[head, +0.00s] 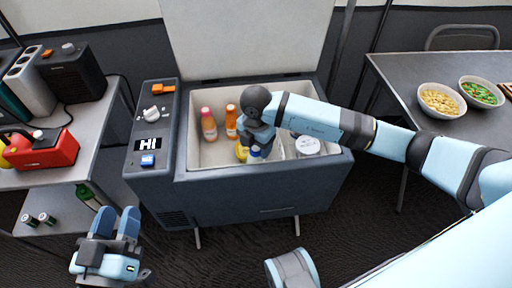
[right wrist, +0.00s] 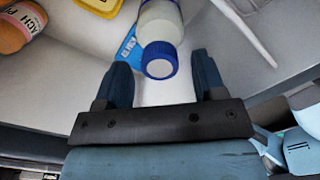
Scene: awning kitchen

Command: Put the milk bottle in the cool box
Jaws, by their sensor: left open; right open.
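The cool box (head: 262,190) stands open with its lid raised at the back. The milk bottle, with a blue cap (head: 255,152) and pale body, is inside it, partly hidden by my right arm. In the right wrist view the milk bottle (right wrist: 161,28) points its cap toward my gripper. My right gripper (right wrist: 160,62) is open, with its fingers on either side of the cap and visible gaps between. In the head view its fingers are mostly hidden. My left gripper (head: 116,217) is open and empty, in front of the cool box at lower left.
Orange-capped bottles (head: 208,125) and a yellow item (head: 241,152) are in the box's left part; a white-lidded tub (head: 307,145) is to the right. A side table (head: 88,150) stands left, and a table with bowls (head: 441,100) stands right.

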